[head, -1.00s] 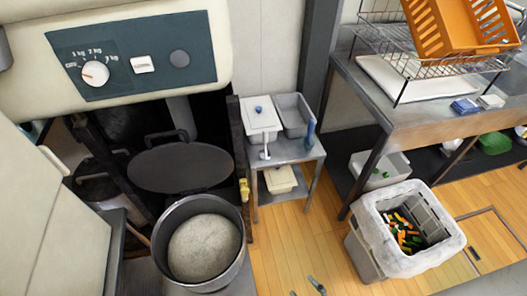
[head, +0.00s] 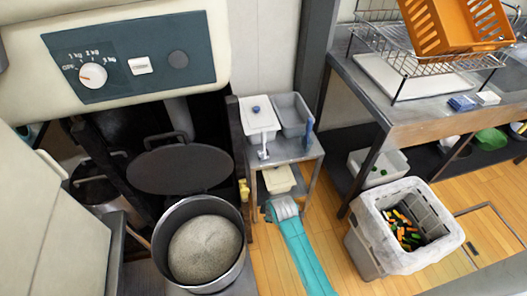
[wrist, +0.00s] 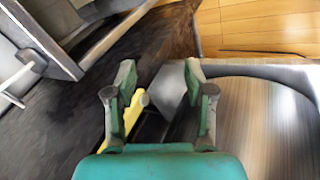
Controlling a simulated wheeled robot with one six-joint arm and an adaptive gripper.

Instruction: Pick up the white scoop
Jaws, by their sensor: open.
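In the head view my teal arm reaches up to the table's front, and the fingers cannot be made out there.
A lined bin (head: 376,259) stands right.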

